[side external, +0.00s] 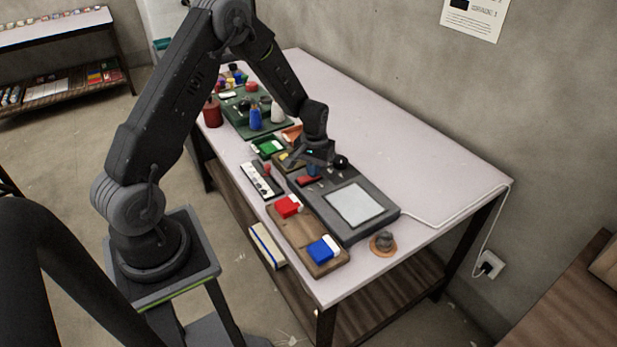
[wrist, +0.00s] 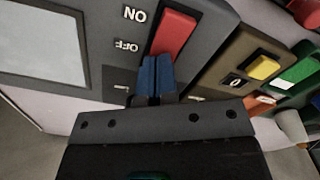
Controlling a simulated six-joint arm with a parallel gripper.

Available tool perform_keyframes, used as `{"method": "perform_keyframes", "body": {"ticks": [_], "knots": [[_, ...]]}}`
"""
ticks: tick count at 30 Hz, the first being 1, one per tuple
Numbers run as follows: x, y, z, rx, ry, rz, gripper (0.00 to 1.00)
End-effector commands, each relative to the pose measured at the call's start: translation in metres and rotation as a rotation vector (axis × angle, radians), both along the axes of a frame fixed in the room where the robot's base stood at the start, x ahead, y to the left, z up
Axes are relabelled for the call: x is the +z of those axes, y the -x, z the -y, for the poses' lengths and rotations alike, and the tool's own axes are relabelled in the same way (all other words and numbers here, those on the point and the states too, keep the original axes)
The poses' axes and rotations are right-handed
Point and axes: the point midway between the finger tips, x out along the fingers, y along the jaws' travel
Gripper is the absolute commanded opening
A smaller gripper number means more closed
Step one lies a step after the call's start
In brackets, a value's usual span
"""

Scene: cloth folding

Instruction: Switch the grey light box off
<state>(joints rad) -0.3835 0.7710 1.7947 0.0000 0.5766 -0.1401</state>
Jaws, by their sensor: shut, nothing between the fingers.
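The grey light box (side external: 334,225) lies on the white table, with a pale rectangular panel (side external: 353,204) on top. In the wrist view the panel (wrist: 42,45) is at the upper left; I cannot tell whether it is lit. The box's red rocker switch (wrist: 173,31) sits beside upside-down ON and OFF labels; it also shows in the side view (side external: 307,180). My gripper (wrist: 156,62) is shut and empty, its blue fingertips together at the switch's lower end, near the OFF label. The fingertips hide that end, so I cannot tell whether they touch it.
A brown box with a yellow button (wrist: 262,67) and a green box (side external: 268,147) stand close by. A wooden board (side external: 291,224) with red and blue parts lies along the front. A grey knob on a round orange base (side external: 383,243) stands near the right edge. A white cable runs to the wall socket.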

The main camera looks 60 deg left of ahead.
Motion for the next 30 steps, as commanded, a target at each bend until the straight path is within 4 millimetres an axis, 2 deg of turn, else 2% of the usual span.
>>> {"method": "perform_keyframes", "body": {"ticks": [8, 30], "knots": [[0.007, -0.001, 0.0, 0.0, -0.002, 0.003, 0.0], [0.063, -0.001, 0.0, 0.0, -0.001, 0.002, 0.0]]}}
